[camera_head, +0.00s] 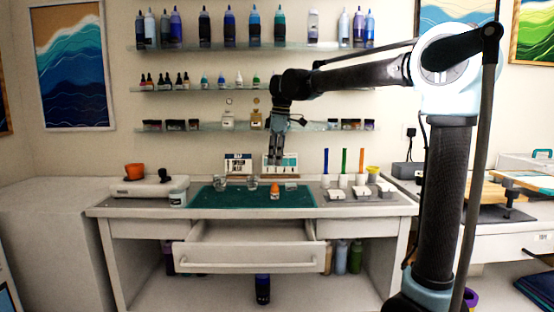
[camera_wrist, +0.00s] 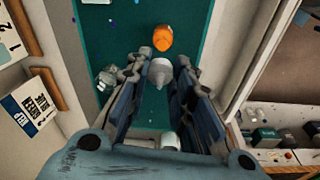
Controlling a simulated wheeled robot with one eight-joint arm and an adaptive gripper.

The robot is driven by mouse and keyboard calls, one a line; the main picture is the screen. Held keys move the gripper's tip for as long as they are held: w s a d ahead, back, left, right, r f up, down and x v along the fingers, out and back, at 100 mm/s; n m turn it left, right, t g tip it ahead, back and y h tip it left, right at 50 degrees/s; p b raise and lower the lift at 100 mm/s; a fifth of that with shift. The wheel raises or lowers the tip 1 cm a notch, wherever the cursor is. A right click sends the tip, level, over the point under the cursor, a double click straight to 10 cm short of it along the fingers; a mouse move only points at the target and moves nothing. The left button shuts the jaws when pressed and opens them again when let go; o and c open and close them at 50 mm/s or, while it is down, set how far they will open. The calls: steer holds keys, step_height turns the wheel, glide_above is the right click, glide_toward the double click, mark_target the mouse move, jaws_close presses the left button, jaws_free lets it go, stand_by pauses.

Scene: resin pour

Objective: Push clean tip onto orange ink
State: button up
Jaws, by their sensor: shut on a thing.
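The orange ink bottle (camera_head: 275,190) stands on the teal mat on the desk; in the wrist view it is the orange shape (camera_wrist: 163,38) beyond my fingertips. My gripper (camera_head: 275,160) hangs above the mat, over the bottle's area. In the wrist view my gripper (camera_wrist: 160,75) is shut on a pale grey-white conical tip (camera_wrist: 161,73), held between its two fingers. The tip appears apart from the orange bottle. The bottle's nozzle is not clearly visible.
The teal mat (camera_head: 310,200) also carries clear cups (camera_head: 252,182). Two cards (camera_head: 238,163) stand behind it. An open drawer (camera_head: 250,256) juts out in front.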

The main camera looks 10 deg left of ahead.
steer(key=shift+f, duration=0.1)
steer(key=shift+f, duration=3.05)
steer(key=shift+s+f, duration=0.1)
steer(key=shift+f, duration=0.05)
stand_by(0.4)
steer(key=o, duration=0.7)
steer(key=o, duration=0.5)
steer(key=shift+r, duration=3.55)
